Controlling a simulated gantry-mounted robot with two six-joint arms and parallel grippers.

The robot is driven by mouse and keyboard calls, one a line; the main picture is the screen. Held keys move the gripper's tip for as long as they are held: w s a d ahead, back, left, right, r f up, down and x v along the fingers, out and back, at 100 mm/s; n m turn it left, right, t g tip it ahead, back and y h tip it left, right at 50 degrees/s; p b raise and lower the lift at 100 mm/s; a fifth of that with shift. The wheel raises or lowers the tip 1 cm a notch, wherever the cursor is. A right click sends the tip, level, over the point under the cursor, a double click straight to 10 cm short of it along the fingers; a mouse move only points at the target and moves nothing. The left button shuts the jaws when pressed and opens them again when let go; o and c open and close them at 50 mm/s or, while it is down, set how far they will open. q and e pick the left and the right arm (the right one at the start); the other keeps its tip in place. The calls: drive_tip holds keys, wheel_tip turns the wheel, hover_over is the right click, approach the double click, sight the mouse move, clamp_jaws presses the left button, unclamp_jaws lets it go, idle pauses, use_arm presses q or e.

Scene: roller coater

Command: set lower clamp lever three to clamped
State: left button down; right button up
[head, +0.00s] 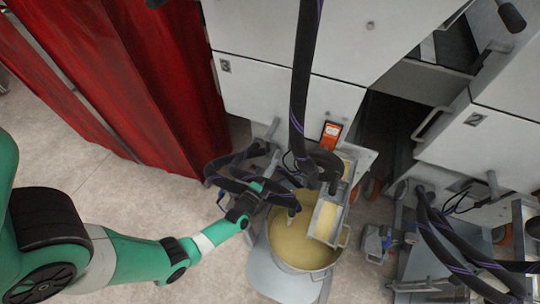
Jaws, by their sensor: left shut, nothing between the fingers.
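My left arm comes in from the left, and its gripper (254,193) is shut and empty. It is among dark hoses and brackets at the left rim of a round pot of yellowish liquid (290,244). The pot stands below a white cabinet marked 3 (285,98). Small metal fittings show between the cabinet's lower edge and the pot. I cannot tell which of them is lower clamp lever three, or its position; hoses and the gripper cover part of this area. My right gripper is not in view.
A thick dark hose (302,75) hangs down in front of the cabinet to the pot. A metal tray (325,220) sits over the pot's right side. A second unit marked 2 (490,150) stands at right with more hoses. A red curtain (130,75) hangs at left.

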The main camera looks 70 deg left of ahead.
use_arm(q)
drive_tip(key=a+b, duration=0.1)
drive_tip(key=a, duration=0.1)
drive_tip(key=w+a+b, duration=0.1)
drive_tip(key=a+b, duration=0.2)
drive_tip(key=shift+w+a+b, duration=0.25)
drive_tip(key=shift+a+b, duration=0.1)
drive_tip(key=shift+a, duration=0.05)
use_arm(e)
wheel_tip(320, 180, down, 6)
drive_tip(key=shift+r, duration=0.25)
